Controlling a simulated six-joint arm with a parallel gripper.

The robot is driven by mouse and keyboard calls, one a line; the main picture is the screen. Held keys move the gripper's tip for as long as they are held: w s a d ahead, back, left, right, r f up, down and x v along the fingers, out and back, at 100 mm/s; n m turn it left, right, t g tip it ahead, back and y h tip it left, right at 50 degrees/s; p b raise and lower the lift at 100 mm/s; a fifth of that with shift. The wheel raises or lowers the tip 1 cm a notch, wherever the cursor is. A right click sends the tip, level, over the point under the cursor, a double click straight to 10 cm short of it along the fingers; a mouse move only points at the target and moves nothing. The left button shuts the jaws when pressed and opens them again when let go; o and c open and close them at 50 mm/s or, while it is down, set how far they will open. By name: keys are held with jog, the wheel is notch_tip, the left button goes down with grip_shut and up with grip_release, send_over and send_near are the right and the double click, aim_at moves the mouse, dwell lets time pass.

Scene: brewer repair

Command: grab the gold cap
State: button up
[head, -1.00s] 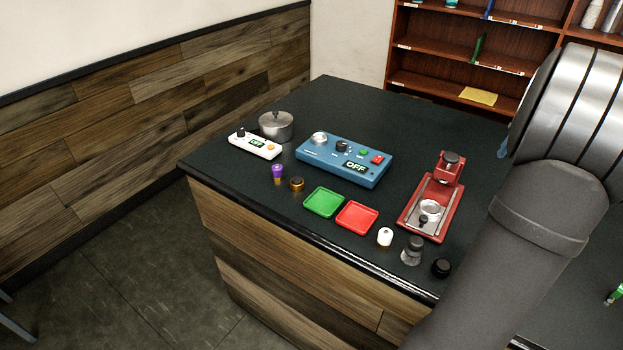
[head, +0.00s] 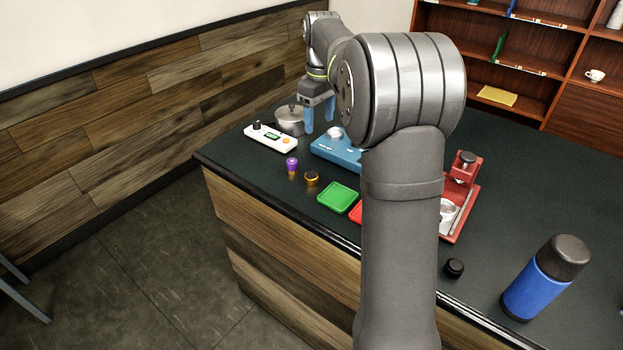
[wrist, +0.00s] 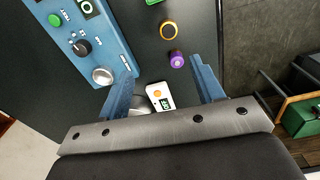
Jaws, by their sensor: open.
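The gold cap (head: 311,178), a short round piece with a dark top and a gold band, sits on the dark counter near its front edge. In the wrist view the gold cap (wrist: 169,30) shows as a ring beyond the fingertips. My gripper (head: 320,118) is open and empty, with blue fingers pointing down, above the counter near the metal pot and blue control box. In the wrist view my gripper (wrist: 161,68) has its fingers spread wide, apart from the cap.
A purple-topped piece (head: 292,165) stands close beside the cap. The white switch box (head: 270,138), metal pot (head: 290,121) and blue control box (head: 335,150) are behind. A green tray (head: 338,197) lies to the right. A blue bottle (head: 535,285) stands far right.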

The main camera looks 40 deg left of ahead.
jog(key=s+a, duration=0.2)
send_over(311, 175)
jog(key=shift+n, duration=0.3)
jog(key=f, duration=1.2)
jog(key=shift+s+a, duration=0.1)
jog(key=shift+s, duration=0.2)
jog(key=shift+w+d+f, duration=0.1)
jog(key=shift+w+f, duration=0.05)
jog(key=shift+f, duration=1.2)
jog(key=shift+w+d+f, duration=0.1)
jog(key=shift+f, duration=1.25)
jog(key=c, duration=1.1)
jog(key=shift+r, duration=0.1)
